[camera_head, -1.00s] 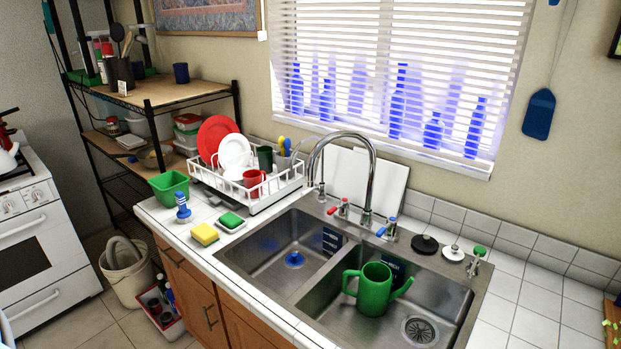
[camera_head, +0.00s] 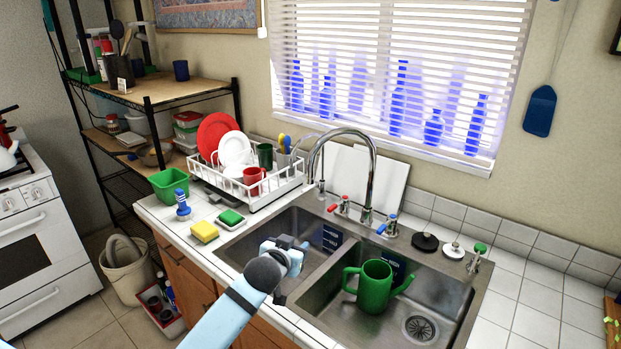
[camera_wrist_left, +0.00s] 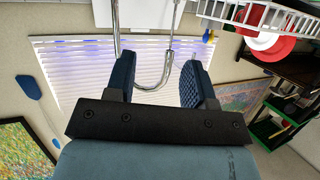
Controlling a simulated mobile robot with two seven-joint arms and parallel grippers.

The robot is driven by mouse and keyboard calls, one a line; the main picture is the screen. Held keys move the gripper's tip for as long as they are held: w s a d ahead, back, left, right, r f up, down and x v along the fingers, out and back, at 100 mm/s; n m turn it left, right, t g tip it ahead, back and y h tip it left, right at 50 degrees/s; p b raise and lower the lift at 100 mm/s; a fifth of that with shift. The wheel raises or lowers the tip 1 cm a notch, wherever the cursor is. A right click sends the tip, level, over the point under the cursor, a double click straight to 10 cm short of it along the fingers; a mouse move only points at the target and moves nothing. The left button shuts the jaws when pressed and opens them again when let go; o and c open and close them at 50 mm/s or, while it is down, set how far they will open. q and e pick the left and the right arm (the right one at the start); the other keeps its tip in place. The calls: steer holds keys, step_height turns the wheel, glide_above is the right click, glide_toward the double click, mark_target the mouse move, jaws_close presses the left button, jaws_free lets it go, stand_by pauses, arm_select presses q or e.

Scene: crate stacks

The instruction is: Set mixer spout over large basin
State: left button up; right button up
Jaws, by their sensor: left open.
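The chrome mixer spout (camera_head: 345,134) arches up behind the sink, its outlet end toward the left, on the left basin's side. The left basin (camera_head: 268,228) is partly hidden by my arm. The right basin (camera_head: 452,300) looks larger and holds a green watering can (camera_head: 374,287). My left gripper (camera_head: 291,245) is open and empty above the left basin, lower in the picture than the spout and apart from it. In the left wrist view, the upside-down spout arch (camera_wrist_left: 153,86) shows between the open fingers (camera_wrist_left: 157,72). My right gripper is not in view.
A red-marked tap handle (camera_head: 343,206) and a blue-marked one (camera_head: 389,227) flank the spout base. A white dish rack (camera_head: 250,195) stands left of the sink. A yellow sponge (camera_head: 204,232) lies near the front edge. Black and white stoppers sit behind the right basin.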

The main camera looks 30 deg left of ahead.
mark_target(309, 173)
arm_select(q)
steer(key=w+a+r+n+t+y, duration=0.1)
steer(key=w+a+r+t, duration=0.4)
steer(key=w+r, duration=0.4)
steer(key=shift+g, duration=0.7)
steer(key=x, duration=0.4)
steer(key=a+p+x, duration=0.1)
steer(key=x, duration=0.8)
steer(key=shift+w+a+f+p, duration=0.1)
steer(key=shift+a+f+p, duration=0.1)
steer(key=shift+p, duration=0.2)
jaws_close()
